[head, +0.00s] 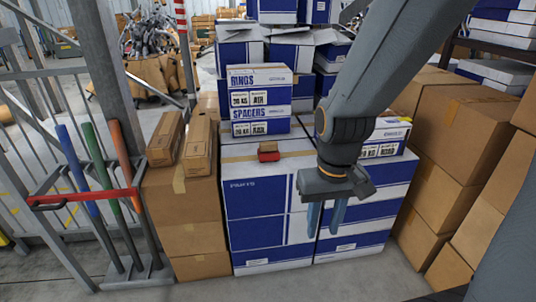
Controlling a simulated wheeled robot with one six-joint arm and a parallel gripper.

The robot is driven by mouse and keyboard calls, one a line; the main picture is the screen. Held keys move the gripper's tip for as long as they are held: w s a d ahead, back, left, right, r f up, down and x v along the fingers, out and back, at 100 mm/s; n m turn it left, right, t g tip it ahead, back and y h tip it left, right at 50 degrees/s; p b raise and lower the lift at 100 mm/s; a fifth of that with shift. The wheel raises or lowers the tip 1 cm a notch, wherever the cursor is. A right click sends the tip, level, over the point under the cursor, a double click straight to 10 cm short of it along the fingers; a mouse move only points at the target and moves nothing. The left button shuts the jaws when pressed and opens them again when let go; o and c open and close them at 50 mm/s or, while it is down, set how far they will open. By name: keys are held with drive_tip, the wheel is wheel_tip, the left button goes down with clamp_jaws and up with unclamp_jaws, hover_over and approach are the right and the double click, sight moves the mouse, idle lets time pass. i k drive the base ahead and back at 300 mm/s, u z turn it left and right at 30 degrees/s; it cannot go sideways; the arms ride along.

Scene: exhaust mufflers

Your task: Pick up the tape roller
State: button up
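A small red and tan item, which looks like the tape roller (268,151), lies on top of the blue and white boxes (254,192) in the middle of the head view. It sits just in front of the stacked "RINGS" and "SPACERS" boxes (260,102). My gripper (326,226) points down to the right of the roller and nearer to the camera, in front of the blue and white stack. Its two bluish fingers are apart with nothing seen between them. The gripper does not touch the roller.
Brown cartons (190,215) stand to the left, with two long boxes on top. A rack with coloured poles (105,170) stands farther left. More brown cartons (465,135) are stacked at the right. Grey floor (300,285) is clear in front.

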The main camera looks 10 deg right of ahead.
sight(267, 150)
drive_tip(key=u, duration=0.15)
drive_tip(key=i, duration=1.25)
drive_tip(key=u, duration=0.4)
